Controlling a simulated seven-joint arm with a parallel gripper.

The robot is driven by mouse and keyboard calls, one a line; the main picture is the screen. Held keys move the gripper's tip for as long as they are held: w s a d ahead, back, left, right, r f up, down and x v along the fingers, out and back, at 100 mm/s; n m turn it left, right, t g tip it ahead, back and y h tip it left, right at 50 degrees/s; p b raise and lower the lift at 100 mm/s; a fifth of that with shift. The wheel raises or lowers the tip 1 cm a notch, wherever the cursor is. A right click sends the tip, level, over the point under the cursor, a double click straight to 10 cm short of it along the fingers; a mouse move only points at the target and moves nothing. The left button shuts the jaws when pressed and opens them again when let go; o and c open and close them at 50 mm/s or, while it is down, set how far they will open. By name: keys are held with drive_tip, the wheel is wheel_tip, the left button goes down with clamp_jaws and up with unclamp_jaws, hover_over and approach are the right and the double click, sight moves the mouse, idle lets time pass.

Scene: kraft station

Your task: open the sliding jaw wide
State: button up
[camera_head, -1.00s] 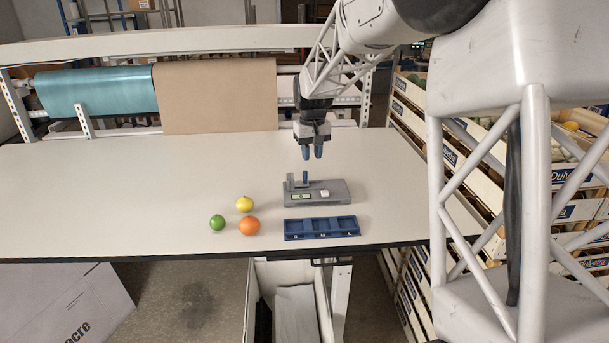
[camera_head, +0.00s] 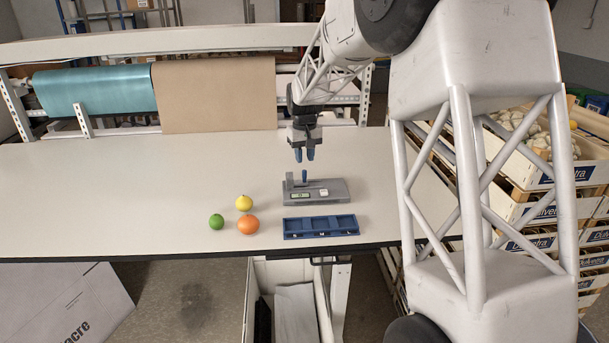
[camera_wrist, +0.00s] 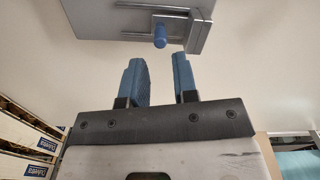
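A grey measuring device (camera_head: 338,190) lies on the table, with a small display and a white button on top. Its sliding jaw with an upright blue knob (camera_head: 304,177) is at its left end. In the wrist view the blue knob (camera_wrist: 160,36) stands beside the grey jaw (camera_wrist: 198,36), and the device's body (camera_wrist: 120,18) runs off the top edge. My gripper (camera_head: 304,155) is above and behind the knob, apart from it. In the wrist view my gripper's two blue fingers (camera_wrist: 160,75) are spread with nothing between them.
A dark blue compartment tray (camera_head: 321,235) sits in front of the device. A yellow lemon (camera_head: 244,203), a green lime (camera_head: 216,221) and an orange (camera_head: 248,225) lie to the left. The table (camera_head: 110,195) is clear further left. Stacked crates (camera_head: 540,200) stand at the right.

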sight(304, 170)
drive_tip(key=shift+f, duration=3.5)
clamp_jaws()
